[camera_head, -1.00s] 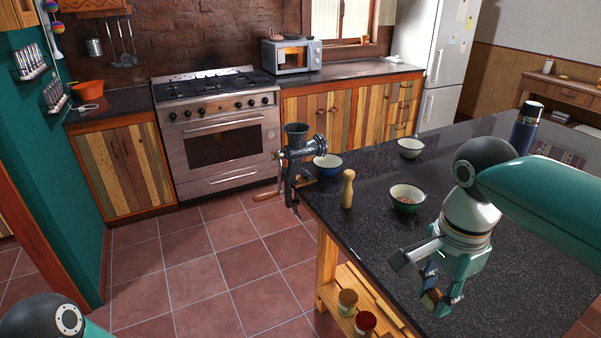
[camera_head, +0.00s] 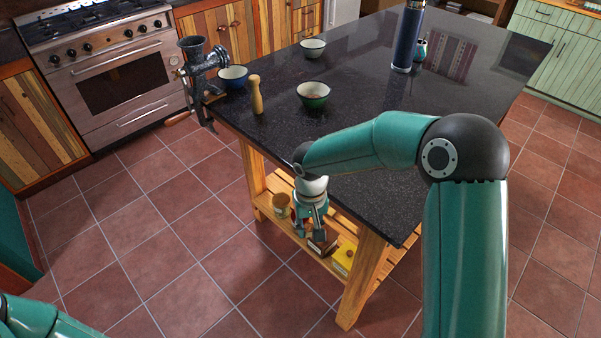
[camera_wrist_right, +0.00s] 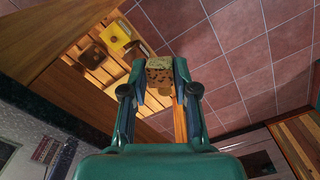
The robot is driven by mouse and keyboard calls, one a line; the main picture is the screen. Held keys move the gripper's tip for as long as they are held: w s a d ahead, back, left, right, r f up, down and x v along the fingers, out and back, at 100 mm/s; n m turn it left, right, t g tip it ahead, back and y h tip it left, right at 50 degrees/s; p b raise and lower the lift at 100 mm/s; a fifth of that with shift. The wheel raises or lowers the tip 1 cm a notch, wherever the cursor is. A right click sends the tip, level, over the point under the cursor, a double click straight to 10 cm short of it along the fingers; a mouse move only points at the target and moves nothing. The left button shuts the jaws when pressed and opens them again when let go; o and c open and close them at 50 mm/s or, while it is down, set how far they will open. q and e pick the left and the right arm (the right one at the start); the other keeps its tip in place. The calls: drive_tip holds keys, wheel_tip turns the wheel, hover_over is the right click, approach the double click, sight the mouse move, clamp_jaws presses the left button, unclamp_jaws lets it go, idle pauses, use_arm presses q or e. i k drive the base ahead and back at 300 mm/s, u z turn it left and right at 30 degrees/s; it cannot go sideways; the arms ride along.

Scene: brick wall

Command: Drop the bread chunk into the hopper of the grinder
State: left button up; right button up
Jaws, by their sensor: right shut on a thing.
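The grinder (camera_head: 200,78) is dark metal, clamped at the far-left corner of the dark table, with its round hopper (camera_head: 193,44) facing up. My right gripper (camera_head: 317,228) hangs low, fingers downward, beside the table's near-left side, below the top's edge and well apart from the grinder. In the right wrist view its fingers (camera_wrist_right: 166,78) are shut on the bread chunk (camera_wrist_right: 166,73), brown with a paler crumbly top face. In the head view I cannot clearly make out the chunk. My left arm shows only at the bottom left; its gripper is out of frame.
A wooden pestle (camera_head: 256,94), a blue bowl (camera_head: 234,77), a green bowl (camera_head: 313,94), a white bowl (camera_head: 312,48) and a dark flask (camera_head: 408,40) stand on the table (camera_head: 390,190). The slatted shelf below holds a jar (camera_head: 281,205) and a yellow box (camera_head: 344,258).

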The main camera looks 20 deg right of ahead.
sight(197, 61)
drive_tip(key=z, duration=0.05)
drive_tip(key=k, duration=0.6)
drive_tip(key=u, duration=0.35)
drive_tip(key=i, duration=0.65)
drive_tip(key=u, duration=0.4)
drive_tip(key=i, duration=1.35)
drive_tip(key=z, duration=0.7)
